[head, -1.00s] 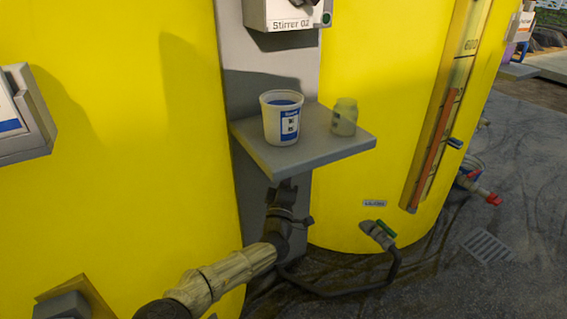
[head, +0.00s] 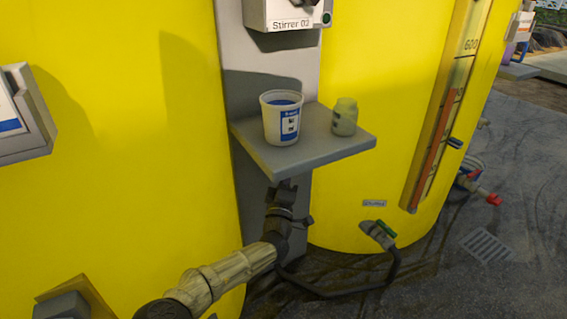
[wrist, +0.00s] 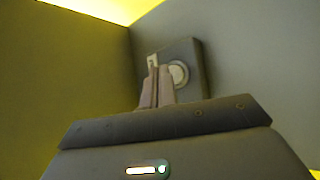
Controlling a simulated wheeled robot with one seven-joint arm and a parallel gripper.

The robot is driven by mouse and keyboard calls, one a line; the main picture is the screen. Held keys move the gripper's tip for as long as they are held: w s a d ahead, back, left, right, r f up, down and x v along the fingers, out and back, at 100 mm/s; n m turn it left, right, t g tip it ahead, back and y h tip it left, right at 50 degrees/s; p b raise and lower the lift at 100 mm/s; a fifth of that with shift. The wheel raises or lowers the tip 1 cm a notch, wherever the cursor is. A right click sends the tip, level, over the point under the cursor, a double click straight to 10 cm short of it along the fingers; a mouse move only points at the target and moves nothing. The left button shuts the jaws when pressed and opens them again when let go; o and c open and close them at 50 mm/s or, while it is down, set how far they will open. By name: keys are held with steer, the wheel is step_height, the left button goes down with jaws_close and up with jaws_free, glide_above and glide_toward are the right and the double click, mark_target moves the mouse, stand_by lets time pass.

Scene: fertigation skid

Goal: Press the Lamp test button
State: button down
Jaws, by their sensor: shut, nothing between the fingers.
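A small grey box with a round pale button (wrist: 179,73) is on the grey wall in the wrist view. A small light plate beside the button is too blurred to read, so I cannot confirm the Lamp test name. My gripper (wrist: 158,72) is shut and empty, with its fingertips just left of the button in the picture. The fingers overlap the box's lower left part. I cannot tell whether they touch it. In the head view my arm reaches under the grey shelf, which hides the button box and the fingertips.
The grey shelf (head: 305,162) above my arm carries a white tub (head: 282,120) and a small jar (head: 344,117). A Stirrer 02 box (head: 284,12) is higher on the panel. Yellow tanks (head: 120,130) stand on both sides.

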steer(key=shift+w+a, duration=0.2)
steer(key=shift+w, duration=0.1)
steer(key=shift+w+a, duration=0.2)
steer(key=shift+w, duration=0.1)
stand_by(0.7)
stand_by(0.4)
steer(key=shift+s+d, duration=0.45)
steer(key=shift+s, duration=0.2)
steer(key=s+d, duration=0.1)
steer(key=s+d+p, duration=0.1)
steer(key=s+p, duration=0.1)
steer(key=s, duration=0.1)
steer(key=shift+s+d, duration=0.1)
steer(key=shift+d, duration=0.3)
stand_by(0.4)
